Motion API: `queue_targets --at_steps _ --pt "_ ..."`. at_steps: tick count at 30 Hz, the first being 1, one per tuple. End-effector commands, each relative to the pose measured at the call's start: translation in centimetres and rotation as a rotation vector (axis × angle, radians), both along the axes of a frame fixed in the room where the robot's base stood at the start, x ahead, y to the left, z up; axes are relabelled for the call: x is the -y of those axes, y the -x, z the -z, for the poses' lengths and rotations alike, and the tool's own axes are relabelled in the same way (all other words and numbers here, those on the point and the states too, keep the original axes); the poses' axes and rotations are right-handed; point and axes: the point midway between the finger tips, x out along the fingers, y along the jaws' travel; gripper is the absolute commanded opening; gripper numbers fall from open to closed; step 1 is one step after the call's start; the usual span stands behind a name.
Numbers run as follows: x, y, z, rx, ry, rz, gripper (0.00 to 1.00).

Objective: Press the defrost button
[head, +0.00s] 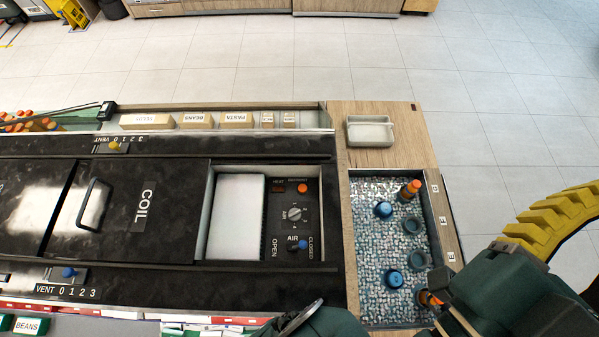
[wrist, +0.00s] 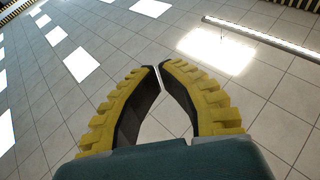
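The orange round button (head: 302,188) sits at the top right of a dark control panel (head: 279,218). The small label above it seems to read defrost. Beside it on the left is a small dark red part under a HEAT label. My gripper shows in the wrist view (wrist: 161,66), its two yellow ridged fingers curving in until the tips almost meet, with nothing between them. In the head view one yellow finger shows at the right edge, well to the right of the panel and apart from it; its tip is cut off.
A tray of pebbles (head: 385,258) with blue and orange pieces lies between the panel and my arm. A pale holder (head: 370,131) stands above it. Tiled floor is clear beyond.

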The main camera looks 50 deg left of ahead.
Motion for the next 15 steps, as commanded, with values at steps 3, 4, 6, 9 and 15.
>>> queue_targets --at_steps 3,4,6,9,15 --pt "-0.3 -0.5 0.4 -0.016 0.01 0.0 0.0" --pt "-0.6 -1.0 0.8 -0.03 0.022 0.0 0.0" --pt "-1.7 -2.6 2.4 -0.085 0.07 0.002 0.0" --pt "-4.6 -6.0 6.2 -0.208 0.199 0.001 0.0" --pt "-12.9 -11.0 16.5 -0.47 0.597 -0.043 0.0"
